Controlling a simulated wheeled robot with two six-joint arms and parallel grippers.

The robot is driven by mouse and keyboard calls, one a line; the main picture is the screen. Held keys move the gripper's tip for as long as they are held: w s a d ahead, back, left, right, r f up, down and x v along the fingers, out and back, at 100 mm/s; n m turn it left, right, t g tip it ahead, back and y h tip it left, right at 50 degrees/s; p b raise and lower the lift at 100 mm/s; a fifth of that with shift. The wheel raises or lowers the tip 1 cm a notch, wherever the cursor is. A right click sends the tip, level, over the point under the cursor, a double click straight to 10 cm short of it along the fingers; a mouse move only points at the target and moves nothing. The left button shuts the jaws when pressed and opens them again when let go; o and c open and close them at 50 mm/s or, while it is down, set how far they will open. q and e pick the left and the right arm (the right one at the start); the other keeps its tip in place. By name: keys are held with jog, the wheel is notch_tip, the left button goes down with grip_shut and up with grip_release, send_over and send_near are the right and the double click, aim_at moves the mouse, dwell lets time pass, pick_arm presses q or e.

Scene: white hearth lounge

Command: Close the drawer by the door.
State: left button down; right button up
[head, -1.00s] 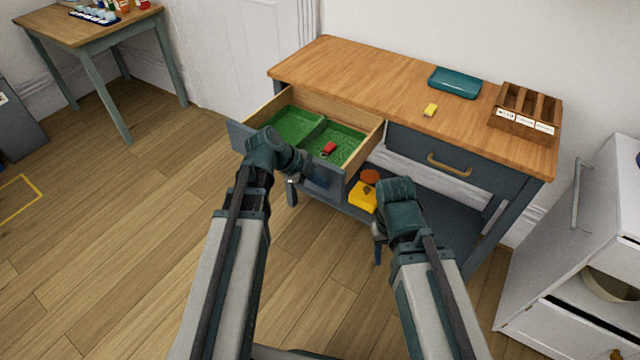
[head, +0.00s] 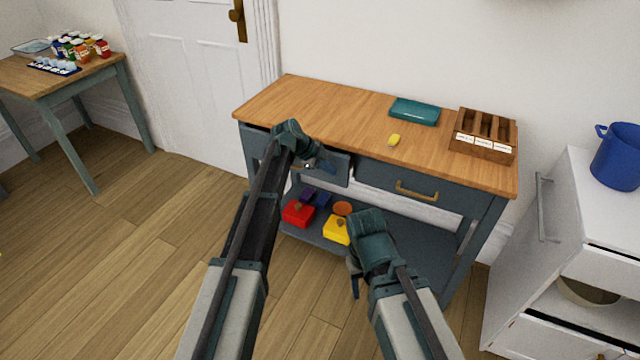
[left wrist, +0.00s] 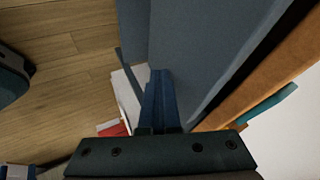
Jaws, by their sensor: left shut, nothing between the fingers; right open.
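The blue-grey drawer front (head: 341,174) is on the left side of the wood-topped table (head: 330,110), near the white door (head: 190,70). No drawer interior shows. Its front appears in or nearly in; its right edge seems to stand slightly proud, and my left arm hides part of it. My left gripper (head: 326,168) is shut and empty, at the drawer front. In the left wrist view its blue fingers (left wrist: 160,100) lie close beside a blue-grey panel (left wrist: 210,50); contact is not clear. My right gripper (head: 355,278) is open and empty, lower, before the bottom shelf.
The second drawer (head: 415,187) is shut. Red (head: 298,213) and yellow (head: 336,230) items sit on the lower shelf. A white cabinet (head: 560,230) stands right. Floor at left is clear.

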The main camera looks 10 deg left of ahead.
pick_arm(q)
jog(key=w, duration=0.1)
jog(key=w+d, duration=0.1)
jog(key=w, duration=0.2)
jog(key=shift+w+d, duration=0.2)
jog(key=shift+d, duration=0.05)
jog(key=shift+w+d, duration=0.1)
jog(key=shift+w, duration=0.15)
jog(key=shift+w, duration=0.1)
jog(key=shift+d, duration=0.1)
pick_arm(e)
jog(key=shift+a, duration=0.1)
